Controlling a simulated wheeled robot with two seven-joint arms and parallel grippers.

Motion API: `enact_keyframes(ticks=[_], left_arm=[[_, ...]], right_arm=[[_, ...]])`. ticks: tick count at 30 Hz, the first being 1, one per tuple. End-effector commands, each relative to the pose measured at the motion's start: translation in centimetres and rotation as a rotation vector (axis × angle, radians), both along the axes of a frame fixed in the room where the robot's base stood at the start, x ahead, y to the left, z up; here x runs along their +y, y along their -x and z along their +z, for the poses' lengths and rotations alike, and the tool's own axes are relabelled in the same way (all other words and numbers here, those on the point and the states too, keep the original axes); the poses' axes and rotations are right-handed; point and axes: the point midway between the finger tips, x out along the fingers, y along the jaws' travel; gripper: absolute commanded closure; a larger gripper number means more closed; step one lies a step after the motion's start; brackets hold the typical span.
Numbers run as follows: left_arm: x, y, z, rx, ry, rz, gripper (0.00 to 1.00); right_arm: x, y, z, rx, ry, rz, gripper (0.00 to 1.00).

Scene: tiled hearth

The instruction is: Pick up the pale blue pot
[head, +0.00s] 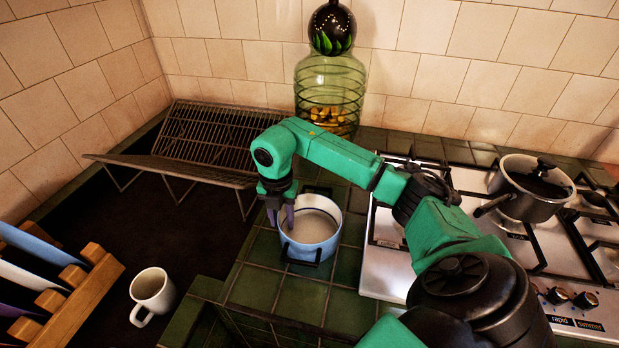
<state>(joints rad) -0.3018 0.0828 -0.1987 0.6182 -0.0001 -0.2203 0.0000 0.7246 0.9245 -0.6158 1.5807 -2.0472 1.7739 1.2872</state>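The pale blue pot (311,251) stands upright on the green tiled counter, left of the hob. It has a pale inside and two dark handles, one at the back and one at the front. My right gripper (281,215) points down at the pot's left rim. Its two fingers show a gap between them, one at the outer left side and one over the inside. I cannot tell whether they touch the wall. My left gripper is out of view.
A dark pot (530,190) stands on the hob (390,270) at the right. A wire rack (205,140), a white mug (152,291) and a wooden plate rack (80,300) are to the left. A green glass jar (328,85) stands behind. Green tiles in front of the pot are clear.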

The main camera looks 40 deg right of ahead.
Motion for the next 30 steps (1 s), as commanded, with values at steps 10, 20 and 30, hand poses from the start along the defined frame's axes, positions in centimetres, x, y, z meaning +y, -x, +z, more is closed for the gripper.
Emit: enact_keyframes(ticks=[10, 20, 30], left_arm=[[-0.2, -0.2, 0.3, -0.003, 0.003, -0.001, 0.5], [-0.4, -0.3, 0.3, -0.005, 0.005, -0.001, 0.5], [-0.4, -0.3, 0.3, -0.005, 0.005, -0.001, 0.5]], right_arm=[[0.0, -0.1, -1.7, -0.002, 0.0, 0.0, 0.72], [0.0, -0.1, -1.6, -0.002, -0.001, 0.0, 1.0], [0.1, -0.1, -1.6, -0.002, -0.001, 0.0, 1.0]])
